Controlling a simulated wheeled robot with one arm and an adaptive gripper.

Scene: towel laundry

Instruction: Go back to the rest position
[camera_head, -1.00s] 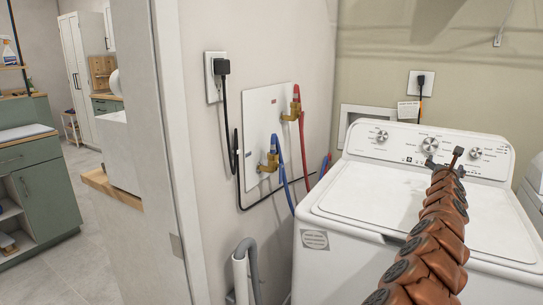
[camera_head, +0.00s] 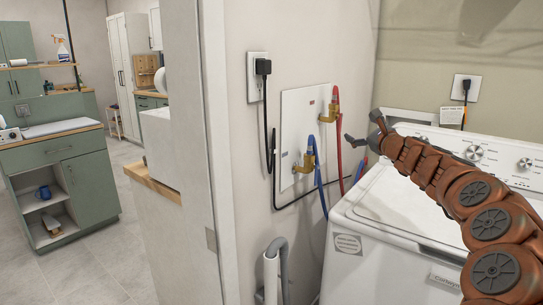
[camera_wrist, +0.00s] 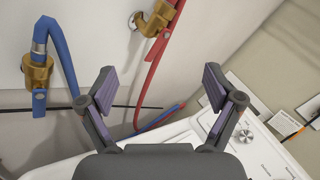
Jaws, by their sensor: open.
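My gripper (camera_head: 364,132) is at the end of my brown arm, above the back left part of the white washing machine (camera_head: 385,215), near the wall with the water valves. In the wrist view, my gripper (camera_wrist: 160,90) has its two fingers spread wide with nothing between them. Behind the fingers are a blue hose (camera_wrist: 62,50), a red hose (camera_wrist: 155,65) and the corner of the washing machine (camera_wrist: 55,168). The gripper appears apart from the hoses. My arm hides part of the machine's top and control panel.
A door frame (camera_head: 212,150) and wall end stand left of the machine. A grey drain hose (camera_head: 277,262) rises beside it. Further left is a green cabinet (camera_head: 65,175) with open shelves holding a blue mug (camera_head: 44,192). Grey floor (camera_head: 95,262) lies open between.

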